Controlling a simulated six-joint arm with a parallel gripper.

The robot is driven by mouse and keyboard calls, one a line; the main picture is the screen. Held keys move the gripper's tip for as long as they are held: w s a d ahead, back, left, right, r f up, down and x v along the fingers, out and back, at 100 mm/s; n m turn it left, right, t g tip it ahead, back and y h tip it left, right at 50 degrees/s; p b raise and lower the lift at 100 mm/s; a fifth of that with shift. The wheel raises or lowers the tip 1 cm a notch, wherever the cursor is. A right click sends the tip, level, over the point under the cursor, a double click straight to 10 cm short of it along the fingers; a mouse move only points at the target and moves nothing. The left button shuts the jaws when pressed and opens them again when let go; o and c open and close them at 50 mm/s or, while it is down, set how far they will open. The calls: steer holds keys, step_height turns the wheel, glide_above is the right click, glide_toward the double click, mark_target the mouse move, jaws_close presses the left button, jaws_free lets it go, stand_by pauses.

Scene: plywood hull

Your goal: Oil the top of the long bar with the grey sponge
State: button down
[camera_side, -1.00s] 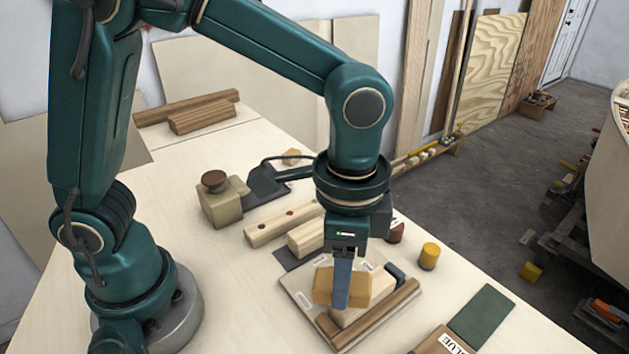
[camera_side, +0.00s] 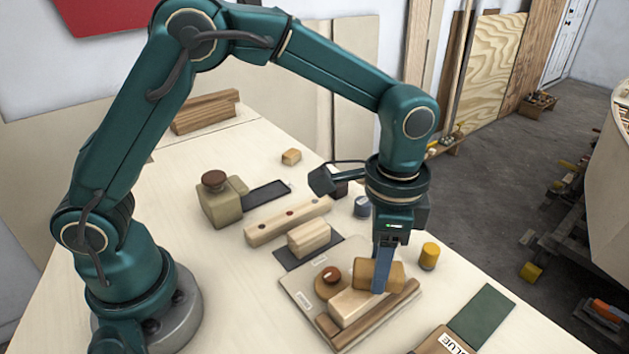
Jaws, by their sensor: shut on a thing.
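My gripper (camera_side: 381,281) is shut on a tan-brown block (camera_side: 366,272), which is the only sponge-like thing I can make out. It looks tan rather than grey. I hold it low at the right end of a pale wooden block (camera_side: 350,309) on a light board (camera_side: 296,288); I cannot tell whether they touch. A brown bar (camera_side: 372,316) lies along the board's front edge. A long pale bar (camera_side: 265,232) with dark round spots lies farther back, clear of my gripper. I cannot tell for certain which bar is the long bar.
A tan disc with a red-brown knob (camera_side: 332,274) stands on the board. A short pale block (camera_side: 309,237) sits on a dark sheet (camera_side: 284,257). A yellow cylinder (camera_side: 429,256) stands right of my gripper. A green pad (camera_side: 481,313) lies front right. The table's left front is clear.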

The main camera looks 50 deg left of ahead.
steer(key=shift+w, duration=1.05)
steer(key=shift+s, duration=4.4)
step_height(320, 180, up, 8)
